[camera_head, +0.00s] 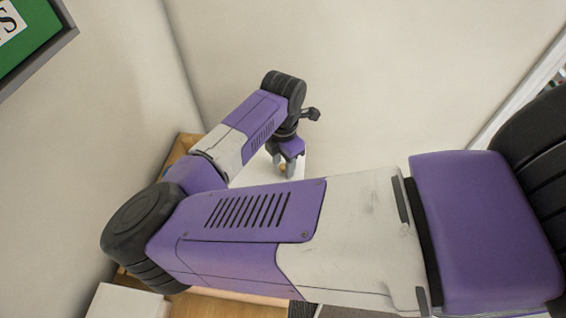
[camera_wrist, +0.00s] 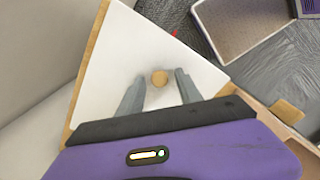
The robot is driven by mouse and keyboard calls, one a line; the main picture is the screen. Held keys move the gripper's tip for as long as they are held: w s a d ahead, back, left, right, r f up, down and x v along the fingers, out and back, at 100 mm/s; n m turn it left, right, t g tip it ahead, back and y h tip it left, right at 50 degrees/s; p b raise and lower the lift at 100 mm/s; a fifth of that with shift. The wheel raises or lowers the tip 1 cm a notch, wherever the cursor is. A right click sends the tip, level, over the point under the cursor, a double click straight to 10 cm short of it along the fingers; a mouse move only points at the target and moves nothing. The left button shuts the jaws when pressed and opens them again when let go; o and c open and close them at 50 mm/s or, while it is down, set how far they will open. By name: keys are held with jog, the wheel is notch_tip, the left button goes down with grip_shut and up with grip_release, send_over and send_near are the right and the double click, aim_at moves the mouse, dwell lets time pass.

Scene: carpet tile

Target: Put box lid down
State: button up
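The box lid (camera_wrist: 130,52) is a flat white panel with a small round tan knob (camera_wrist: 160,78) on its top in the wrist view. In the head view, part of the white lid (camera_head: 297,176) shows beside and below my gripper (camera_head: 284,164). In the wrist view, the two grey fingers of my gripper (camera_wrist: 160,76) stand on either side of the knob, with a visible gap at each side, so it is open. The lid's near part is hidden behind my gripper. An open box (camera_wrist: 240,28) with a pale rim and brownish inside shows at the upper right.
A wooden surface (camera_head: 190,139) runs under and beside the lid, close to the wall. A white block-like object (camera_head: 128,301) sits at the lower left of the head view. A green framed board (camera_head: 30,35) hangs at the upper left. Dark grey flooring (camera_wrist: 205,22) surrounds the open box.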

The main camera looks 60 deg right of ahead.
notch_tip(320, 180, up, 12)
jog(key=b, duration=0.2)
jog(key=shift+r, duration=0.15)
dwell(0.8)
